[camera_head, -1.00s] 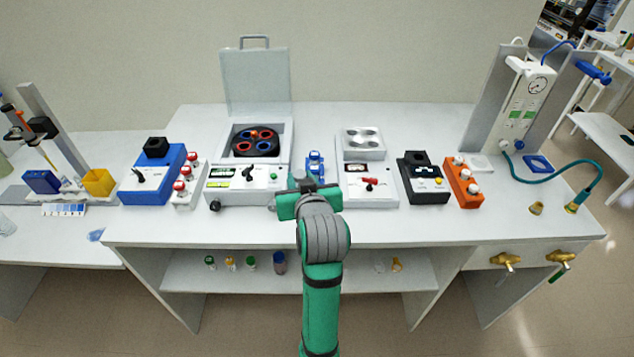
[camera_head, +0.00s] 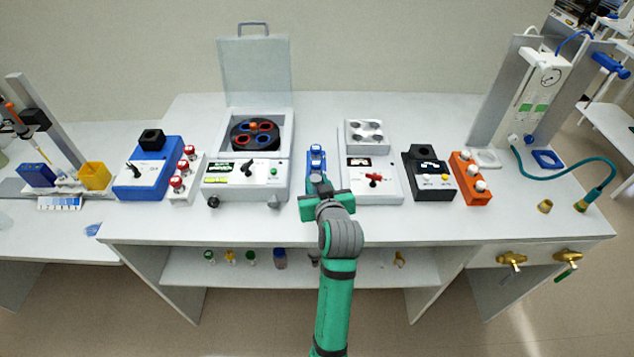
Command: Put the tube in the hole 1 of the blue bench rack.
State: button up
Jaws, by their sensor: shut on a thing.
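The blue bench rack (camera_head: 309,161) is a narrow blue block between the open centrifuge and the white four-well block. A white-and-blue tube top (camera_head: 316,149) shows at its far end. My gripper (camera_head: 319,185) is over the near end of this rack, in line with it. It is shut on the tube, which is mostly hidden by the gripper and wrist. I cannot tell how high the tube is above the rack or whether it touches it. The near holes of the rack are hidden.
The centrifuge (camera_head: 215,180) with its lid up stands close on the left. The white four-well block (camera_head: 383,190) stands close on the right. A white rack of red-capped tubes (camera_head: 181,195), a black block (camera_head: 430,186) and an orange rack (camera_head: 470,191) stand farther out. The bench front is clear.

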jog(key=shift+f, duration=0.15)
jog(key=o, duration=1.1)
jog(key=shift+c, duration=0.2)
